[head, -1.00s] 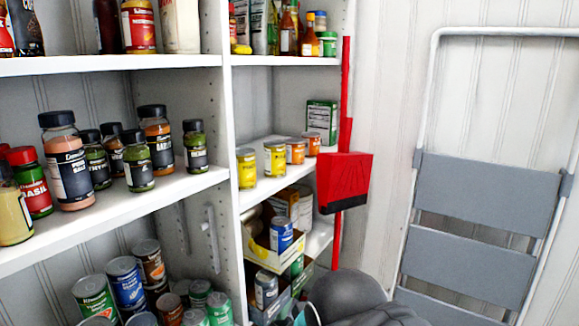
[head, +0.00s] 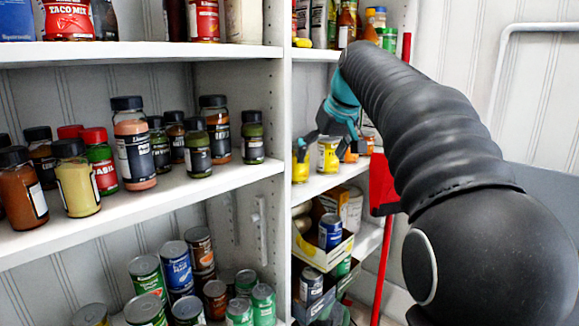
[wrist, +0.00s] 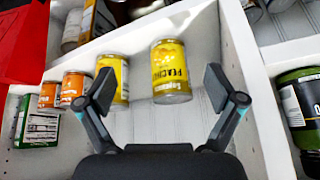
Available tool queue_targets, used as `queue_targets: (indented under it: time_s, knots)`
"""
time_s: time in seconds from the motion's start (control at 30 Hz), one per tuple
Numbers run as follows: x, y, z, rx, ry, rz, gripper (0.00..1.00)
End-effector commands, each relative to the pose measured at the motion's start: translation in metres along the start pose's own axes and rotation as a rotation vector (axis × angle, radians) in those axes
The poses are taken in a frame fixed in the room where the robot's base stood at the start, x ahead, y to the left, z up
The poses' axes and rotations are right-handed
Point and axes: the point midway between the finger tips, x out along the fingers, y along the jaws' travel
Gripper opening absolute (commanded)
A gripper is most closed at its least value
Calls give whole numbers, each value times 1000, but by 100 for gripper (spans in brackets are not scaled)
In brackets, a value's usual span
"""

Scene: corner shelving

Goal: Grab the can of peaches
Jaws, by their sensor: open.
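The can of peaches (wrist: 171,72) is yellow, with "PEACHES" readable upside down in the wrist view. It stands on a white shelf, between the lines of my open fingers and beyond their tips. In the head view it appears to be the leftmost yellow can (head: 300,169), partly hidden by a finger. My gripper (wrist: 160,90) is open and empty; in the head view its teal and dark hand (head: 328,143) is in front of the cans. A second yellow can (wrist: 121,80) stands beside the peaches, partly covered by my left finger in the wrist view.
Two orange cans (wrist: 72,88) and a green box (wrist: 38,122) stand farther along the same shelf. A white upright (head: 278,210) borders the bay on the left. A red dustpan (head: 382,185) hangs at the right. Spice jars (head: 135,145) fill the left shelf.

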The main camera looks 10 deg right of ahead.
Motion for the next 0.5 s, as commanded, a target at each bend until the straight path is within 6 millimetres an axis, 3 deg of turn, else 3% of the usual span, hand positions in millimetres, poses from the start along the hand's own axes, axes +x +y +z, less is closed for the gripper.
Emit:
queue_targets:
  time_s: [0.1, 0.3, 0.5]
  knots:
    - [-18, -2, -22, -86, 23, -24, 93]
    - [-37, -7, -36, -178, 42, -48, 93]
    - [-23, -9, -38, -196, 44, -53, 93]
